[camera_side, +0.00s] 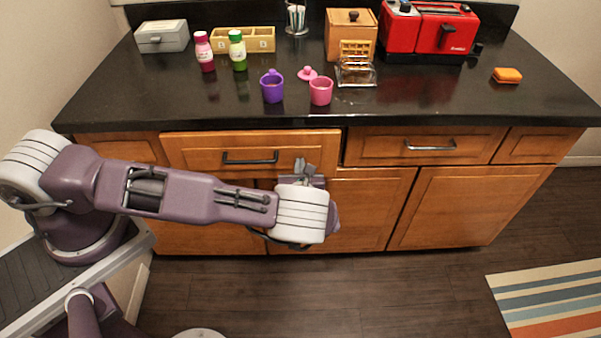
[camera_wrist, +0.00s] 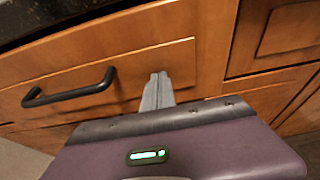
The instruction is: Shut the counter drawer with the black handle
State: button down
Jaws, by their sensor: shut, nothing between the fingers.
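The counter drawer (camera_side: 190,152) is the wooden front under the left part of the counter. Its black bar handle (camera_side: 250,158) also shows at the left of the wrist view (camera_wrist: 70,90). The drawer front stands a little proud of the cabinet, with a dark gap along its right edge. My gripper (camera_side: 303,165) is shut and empty, at the right part of the drawer front. In the wrist view its fingertips (camera_wrist: 158,76) point at the wood right of the handle. I cannot tell whether they touch it.
A second drawer with a silver handle (camera_side: 430,146) is to the right, flush with the cabinet. The dark countertop (camera_side: 430,100) holds cups, bottles, boxes and a red toaster (camera_side: 430,30). A striped rug (camera_side: 550,295) lies at the lower right. The floor before the right cabinets is clear.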

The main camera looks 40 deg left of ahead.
aim_at(300, 155)
jog(key=w+a, duration=0.3)
jog(key=shift+w, duration=0.1)
jog(key=shift+w+a+r, duration=0.1)
jog(key=shift+w+a, duration=0.05)
jog(key=shift+a, duration=0.15)
jog(key=shift+d, duration=0.1)
